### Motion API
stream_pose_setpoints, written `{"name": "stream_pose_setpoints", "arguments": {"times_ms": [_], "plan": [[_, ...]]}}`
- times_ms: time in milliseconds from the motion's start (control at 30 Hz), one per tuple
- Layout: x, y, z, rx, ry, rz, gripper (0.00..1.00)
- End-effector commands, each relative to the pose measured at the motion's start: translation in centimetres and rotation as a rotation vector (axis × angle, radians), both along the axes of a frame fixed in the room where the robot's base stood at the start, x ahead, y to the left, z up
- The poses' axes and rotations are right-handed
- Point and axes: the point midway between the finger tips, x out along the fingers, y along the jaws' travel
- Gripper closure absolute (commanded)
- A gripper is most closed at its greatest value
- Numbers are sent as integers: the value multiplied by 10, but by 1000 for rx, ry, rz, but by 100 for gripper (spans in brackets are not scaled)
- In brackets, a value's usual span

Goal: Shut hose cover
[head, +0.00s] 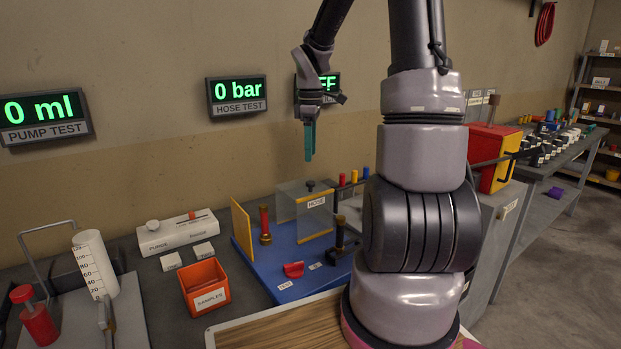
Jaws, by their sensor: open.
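The hose station has a blue base (300,272) on the bench. A clear cover (306,208) with yellow edging, a black knob and a HOSE label stands at its back. A yellow-edged panel (241,230) stands upright at the base's left edge. Between them is a red post with a brass foot (265,226), not enclosed from the front. A black and brass fitting (341,235) stands to the right. My gripper (309,150) hangs above the cover, teal fingers pointing down, apart from everything. It is seen edge-on, open and empty. My arm hides the station's right side.
A measuring cylinder (95,265) is further left. A wooden board (270,325) lies in front. The wall display (238,95) reads 0 bar.

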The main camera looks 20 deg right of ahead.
Motion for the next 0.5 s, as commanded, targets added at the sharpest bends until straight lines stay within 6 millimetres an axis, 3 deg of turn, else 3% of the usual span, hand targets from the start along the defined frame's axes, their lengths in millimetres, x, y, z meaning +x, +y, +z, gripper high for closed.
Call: {"name": "stream_pose_setpoints", "arguments": {"times_ms": [300, 500], "plan": [[-1, 0, -61, 1, 4, 0, 36], [-1, 0, -83, 1, 2, -2, 36]]}}
